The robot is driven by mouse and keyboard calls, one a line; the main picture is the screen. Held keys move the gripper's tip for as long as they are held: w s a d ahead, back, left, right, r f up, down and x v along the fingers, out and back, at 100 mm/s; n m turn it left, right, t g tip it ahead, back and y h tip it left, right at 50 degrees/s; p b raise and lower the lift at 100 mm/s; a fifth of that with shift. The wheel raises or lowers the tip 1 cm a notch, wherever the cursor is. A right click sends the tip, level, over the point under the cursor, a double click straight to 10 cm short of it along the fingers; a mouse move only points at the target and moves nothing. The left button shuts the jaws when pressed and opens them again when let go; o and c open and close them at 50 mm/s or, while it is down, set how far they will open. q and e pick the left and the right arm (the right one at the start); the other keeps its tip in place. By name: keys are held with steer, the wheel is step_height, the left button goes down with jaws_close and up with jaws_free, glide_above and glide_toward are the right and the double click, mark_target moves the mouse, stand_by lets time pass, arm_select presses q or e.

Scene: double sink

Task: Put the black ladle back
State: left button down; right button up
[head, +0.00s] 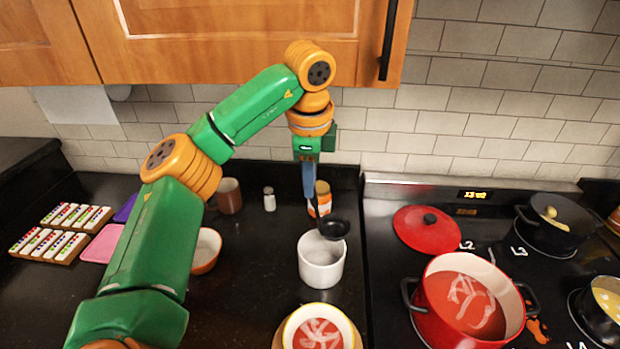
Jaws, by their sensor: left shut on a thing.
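The black ladle (333,228) hangs with its bowl low, over the back rim of a white round crock (320,264). I cannot tell whether the bowl touches the crock. My left gripper (309,188) points down and is shut on the ladle; its fingers cover most of the handle. The crock stands upright on the black counter. My right gripper is not in view.
A jar with an orange lid (322,188) stands close behind the ladle. A bowl of red food (318,330) is in front of the crock, and a small bowl (206,250) is to its left. A red pot (468,298) and a red lid (426,229) sit on the stove at right.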

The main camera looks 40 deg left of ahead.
arm_select(q)
steer(key=shift+d+f, duration=0.1)
steer(key=shift+f, duration=0.1)
steer(key=c, duration=0.8)
jaws_free()
step_height(320, 180, up, 2)
steer(key=shift+r+p, duration=0.1)
steer(key=shift+p, duration=0.4)
steer(key=r, duration=0.3)
steer(key=s+r, duration=0.1)
steer(key=r, duration=0.3)
steer(key=d+r, duration=0.1)
steer(key=r, duration=0.3)
steer(key=shift+s, duration=0.3)
steer(key=shift+f, duration=0.15)
